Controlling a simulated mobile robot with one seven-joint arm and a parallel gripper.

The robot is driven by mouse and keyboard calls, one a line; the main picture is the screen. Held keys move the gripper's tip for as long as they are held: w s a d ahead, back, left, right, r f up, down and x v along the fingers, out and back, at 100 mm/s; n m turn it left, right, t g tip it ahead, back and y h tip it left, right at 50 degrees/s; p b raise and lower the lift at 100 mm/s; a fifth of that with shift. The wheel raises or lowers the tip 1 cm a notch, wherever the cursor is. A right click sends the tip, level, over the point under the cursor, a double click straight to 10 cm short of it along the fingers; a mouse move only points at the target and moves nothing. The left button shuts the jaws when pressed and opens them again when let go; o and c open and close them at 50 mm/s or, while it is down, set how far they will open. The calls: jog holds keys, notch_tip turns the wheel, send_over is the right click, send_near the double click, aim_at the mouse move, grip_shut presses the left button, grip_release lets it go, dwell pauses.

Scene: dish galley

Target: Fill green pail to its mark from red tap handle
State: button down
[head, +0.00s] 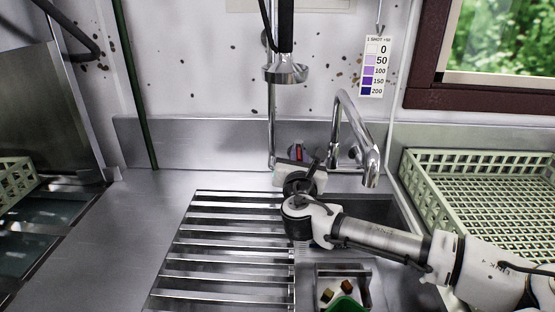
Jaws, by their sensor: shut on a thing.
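The red tap handle (298,154) shows as a small red patch on the back wall of the sink, just above and behind my gripper (297,165). My gripper is shut at the handle; my wrist hides the fingertips and most of the grip. The curved chrome spout (349,112) rises to the right of the handle, with its mouth pointing down over the basin. Something green, likely the green pail (346,304), shows only in part at the bottom edge. Its mark and any water in it are out of view.
A metal strainer box (362,274) holding brownish bits sits in the basin. A slatted rack (222,243) lies to the left. A spray head (286,72) hangs above the handle. A pale green crate (480,190) stands at right, another (16,182) at far left. A colour chart (375,67) hangs behind.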

dwell(0.4)
jog(key=c, duration=1.4)
grip_release()
jog(key=shift+c, duration=0.2)
jog(key=shift+a, duration=0.1)
